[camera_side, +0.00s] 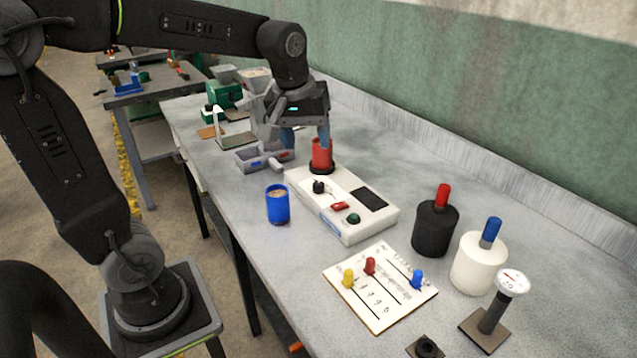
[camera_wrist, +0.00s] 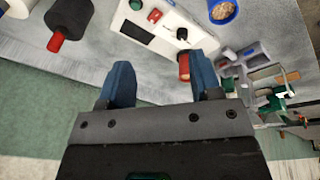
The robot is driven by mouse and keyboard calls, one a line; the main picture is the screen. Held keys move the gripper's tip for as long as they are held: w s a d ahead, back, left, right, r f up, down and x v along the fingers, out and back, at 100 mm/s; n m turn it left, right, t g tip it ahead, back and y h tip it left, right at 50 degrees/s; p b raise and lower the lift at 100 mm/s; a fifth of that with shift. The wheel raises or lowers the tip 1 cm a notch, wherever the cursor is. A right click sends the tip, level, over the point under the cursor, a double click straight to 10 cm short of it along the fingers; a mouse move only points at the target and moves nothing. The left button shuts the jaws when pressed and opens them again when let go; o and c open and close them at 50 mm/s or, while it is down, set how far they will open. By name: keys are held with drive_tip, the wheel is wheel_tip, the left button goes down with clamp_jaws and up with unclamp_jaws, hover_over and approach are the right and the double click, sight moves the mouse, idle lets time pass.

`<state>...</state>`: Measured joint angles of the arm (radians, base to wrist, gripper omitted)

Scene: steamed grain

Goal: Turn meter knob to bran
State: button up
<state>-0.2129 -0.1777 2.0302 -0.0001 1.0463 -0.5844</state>
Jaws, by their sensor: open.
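The meter (camera_side: 330,222) is a white box on the bench. Its black round knob (camera_side: 319,187) is near the left end of its top; the knob also shows in the wrist view (camera_wrist: 182,34). The knob's markings are too small to read. A red cylinder (camera_side: 321,158) stands on a black ring at the meter's far end. My gripper (camera_side: 305,142) is open and empty above that far end, with one blue finger beside or in front of the red cylinder. In the wrist view, my gripper (camera_wrist: 161,76) has its fingers wide apart, and the knob is beyond them.
The meter also carries a red switch (camera_side: 340,206), a green button (camera_side: 353,218) and a dark screen (camera_side: 371,197). A blue cup (camera_side: 278,206) of grain stands to the left. A black jar (camera_side: 435,230), white jar (camera_side: 478,265) and slider board (camera_side: 380,310) are to the right and front.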

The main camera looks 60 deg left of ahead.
drive_tip(key=w+a+f+n+g, duration=0.1)
drive_tip(key=w+a+f+n, duration=0.25)
drive_tip(key=w+a, duration=0.2)
drive_tip(key=n+g, duration=0.2)
drive_tip(key=n, duration=0.3)
approach(319, 183)
drive_tip(key=shift+h, duration=0.3)
drive_tip(key=f, duration=0.9)
drive_tip(key=shift+s+a+f, duration=0.2)
drive_tip(key=shift+f, duration=0.2)
drive_tip(key=shift+c, duration=0.3)
drive_tip(key=c, duration=0.9)
